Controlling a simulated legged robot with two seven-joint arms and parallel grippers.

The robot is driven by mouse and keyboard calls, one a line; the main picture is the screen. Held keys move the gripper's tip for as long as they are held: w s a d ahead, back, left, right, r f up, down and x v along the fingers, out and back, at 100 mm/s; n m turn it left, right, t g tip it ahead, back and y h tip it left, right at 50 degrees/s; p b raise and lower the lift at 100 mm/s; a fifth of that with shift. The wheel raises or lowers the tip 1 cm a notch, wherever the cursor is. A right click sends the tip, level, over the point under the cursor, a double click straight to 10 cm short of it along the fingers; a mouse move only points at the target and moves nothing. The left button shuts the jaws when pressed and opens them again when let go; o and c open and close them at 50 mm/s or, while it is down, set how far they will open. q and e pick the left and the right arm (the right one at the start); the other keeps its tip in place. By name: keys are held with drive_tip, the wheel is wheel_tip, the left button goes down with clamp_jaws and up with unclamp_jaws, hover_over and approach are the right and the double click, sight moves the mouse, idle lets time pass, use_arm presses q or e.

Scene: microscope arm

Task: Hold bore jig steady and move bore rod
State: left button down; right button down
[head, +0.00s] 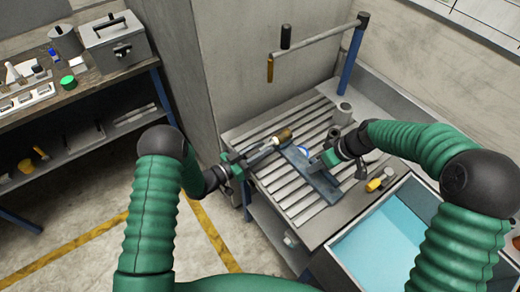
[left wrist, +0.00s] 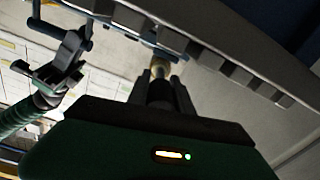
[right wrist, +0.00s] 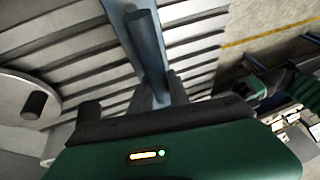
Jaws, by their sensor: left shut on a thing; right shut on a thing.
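The bore rod (head: 262,151) is a grey shaft with a brown end, held over the left part of the slatted bench top. My left gripper (head: 240,162) is shut on its near end; the brown end points away to the upper right. In the left wrist view the rod (left wrist: 160,68) shows end-on beyond the fingers. The bore jig (head: 318,183) looks like a long blue-grey bar lying across the slats. My right gripper (head: 322,160) is shut on it from the right. The jig (right wrist: 143,45) runs up between the fingers in the right wrist view. Whether rod and jig touch is unclear.
The slatted bench top (head: 240,133) carries a grey cylinder (head: 342,113) and a yellow-ended piece (head: 378,183) at right. A blue-lined bin (head: 385,235) stands at front right. A post with a crossbar (head: 350,62) rises behind. A cluttered shelf (head: 95,80) is at far left.

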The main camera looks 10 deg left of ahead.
use_arm(q)
drive_tip(key=shift+a, duration=0.1)
idle(0.6)
drive_tip(key=shift+x, duration=1.8)
drive_tip(key=c, duration=1.1)
unclamp_jaws()
drive_tip(key=shift+s, duration=0.1)
drive_tip(key=v, duration=1.2)
drive_tip(key=shift+a, duration=0.1)
